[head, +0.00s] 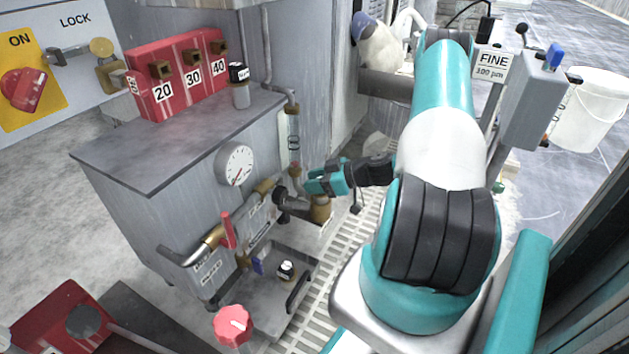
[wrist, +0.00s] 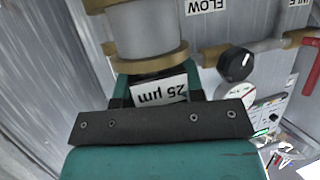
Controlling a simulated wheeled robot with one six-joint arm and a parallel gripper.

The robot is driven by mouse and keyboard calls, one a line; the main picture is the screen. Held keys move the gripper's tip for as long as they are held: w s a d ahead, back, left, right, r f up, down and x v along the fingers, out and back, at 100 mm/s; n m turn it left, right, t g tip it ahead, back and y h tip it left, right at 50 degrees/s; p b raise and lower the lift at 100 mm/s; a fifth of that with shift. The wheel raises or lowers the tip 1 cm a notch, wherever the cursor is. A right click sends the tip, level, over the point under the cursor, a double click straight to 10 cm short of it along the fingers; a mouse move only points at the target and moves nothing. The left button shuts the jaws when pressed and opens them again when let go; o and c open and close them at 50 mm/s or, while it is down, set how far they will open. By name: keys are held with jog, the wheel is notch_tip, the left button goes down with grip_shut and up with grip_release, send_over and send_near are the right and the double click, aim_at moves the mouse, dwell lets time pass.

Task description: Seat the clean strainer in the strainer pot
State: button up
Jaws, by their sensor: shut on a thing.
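My gripper (head: 318,182) is teal and reaches left to the front of the grey cabinet. In the wrist view my gripper (wrist: 158,88) is shut on a dark piece with a white label reading "25 µm", upside down, which I take to be the strainer (wrist: 160,90). In the head view a brass body (head: 320,210) stands just below my gripper.
A gauge (head: 235,164), a red-handled valve (head: 229,230) and brass pipes line the cabinet front. A red block (head: 180,75) stands on top.

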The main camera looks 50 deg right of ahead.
jog(key=shift+f+b, duration=0.8)
jog(key=shift+f, duration=0.4)
jog(key=o, duration=1.1)
jog(key=shift+c, duration=0.2)
jog(key=p+v, duration=0.4)
jog(key=v, duration=0.3)
jog(key=shift+s, duration=0.25)
jog(key=shift+r, duration=0.2)
